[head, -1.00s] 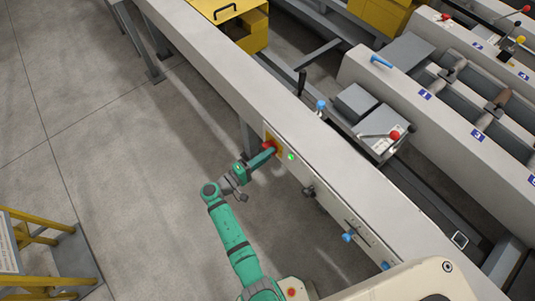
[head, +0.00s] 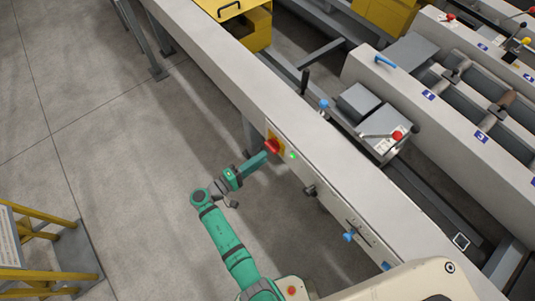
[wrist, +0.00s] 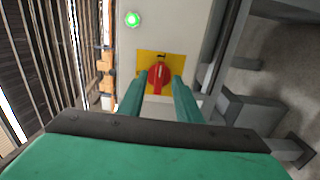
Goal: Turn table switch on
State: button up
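The table switch is a red rotary knob (head: 272,146) on a yellow square plate, set in the pale side panel of the long runout table (head: 300,140). In the wrist view the red knob (wrist: 159,76) shows with its handle bar roughly upright in the picture, a dark mark near its top. A round green lamp (head: 292,155) glows beside the plate; it also shows in the wrist view (wrist: 132,19). My gripper (head: 266,155) is open. Its two fingers stand apart, one each side of the knob in the wrist view, tips seemingly just short of it, holding nothing.
A dark knob (head: 310,191) and a blue knob (head: 348,237) stick out along the same panel. A yellow railing (head: 40,240) stands at lower left. The floor (head: 130,130) left of my arm is clear.

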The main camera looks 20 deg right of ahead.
jog(key=v, duration=0.6)
jog(key=shift+f, duration=0.1)
dwell(0.4)
jog(key=s+f+n+t+y, duration=0.1)
jog(key=s+f+n+y, duration=0.2)
jog(key=s+f+y, duration=0.95)
jog(key=s+a+m+t+y, duration=0.15)
jog(key=s+a, duration=0.35)
jog(key=s, duration=0.5)
jog(key=s+r+m+t+y, duration=0.1)
jog(key=s+r+m+t, duration=0.1)
jog(key=r, duration=1.2)
jog(key=s+r+m+t+y, duration=0.2)
jog(key=s+r+m+t, duration=0.1)
jog(key=r, duration=1.2)
jog(key=shift+s+a+t, duration=0.45)
jog(key=shift+s+t, duration=0.4)
jog(key=shift+s, duration=0.15)
jog(key=shift+s, duration=0.15)
